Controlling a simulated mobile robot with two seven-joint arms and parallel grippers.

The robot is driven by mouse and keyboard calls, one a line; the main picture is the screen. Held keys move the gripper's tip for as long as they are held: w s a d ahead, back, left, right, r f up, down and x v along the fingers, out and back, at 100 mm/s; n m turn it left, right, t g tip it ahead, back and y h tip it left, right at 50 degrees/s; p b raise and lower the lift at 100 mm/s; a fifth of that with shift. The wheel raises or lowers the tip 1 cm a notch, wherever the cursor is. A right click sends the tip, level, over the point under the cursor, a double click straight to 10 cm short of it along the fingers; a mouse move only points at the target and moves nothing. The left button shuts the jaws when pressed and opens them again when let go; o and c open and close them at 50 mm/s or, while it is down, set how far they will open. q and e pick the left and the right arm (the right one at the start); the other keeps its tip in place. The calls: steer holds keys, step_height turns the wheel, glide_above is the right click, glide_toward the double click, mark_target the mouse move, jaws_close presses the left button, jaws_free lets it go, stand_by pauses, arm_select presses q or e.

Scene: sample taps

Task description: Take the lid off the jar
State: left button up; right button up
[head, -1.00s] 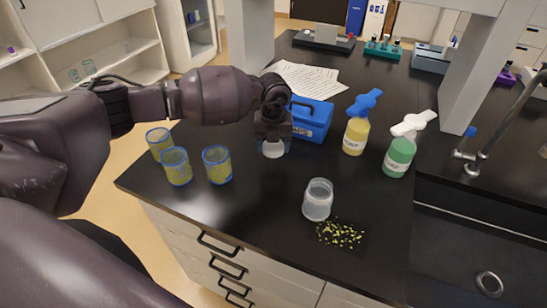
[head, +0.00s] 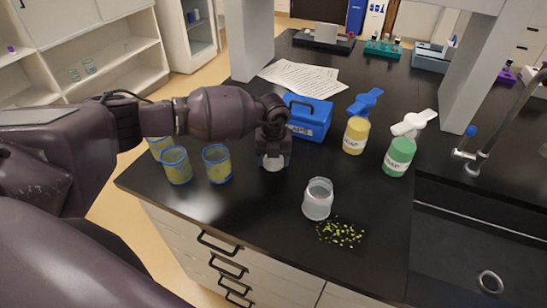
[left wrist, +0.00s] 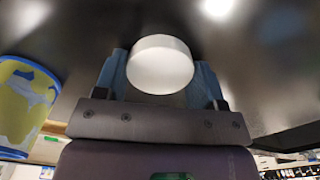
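The clear jar (head: 317,203) stands upright and open-topped on the black bench. The round white lid (head: 274,163) is apart from it, to its left and farther back. My left gripper (head: 273,152) is around the lid, low over the bench. In the left wrist view the lid (left wrist: 160,66) sits between the two blue-grey fingers (left wrist: 160,82), which reach both its sides. I cannot tell whether the lid touches the bench. My right gripper is not in view.
Several yellow-filled cups (head: 217,164) stand left of the gripper. A blue box (head: 309,121) is behind it. A yellow bottle (head: 355,137) and a green bottle (head: 398,157) stand to the right. Small yellow-green bits (head: 340,234) lie in front of the jar.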

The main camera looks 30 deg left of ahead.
mark_target(273, 160)
arm_select(q)
steer(key=o, duration=0.5)
steer(key=shift+c, duration=0.2)
steer(key=shift+r, duration=0.15)
step_height(273, 160, up, 12)
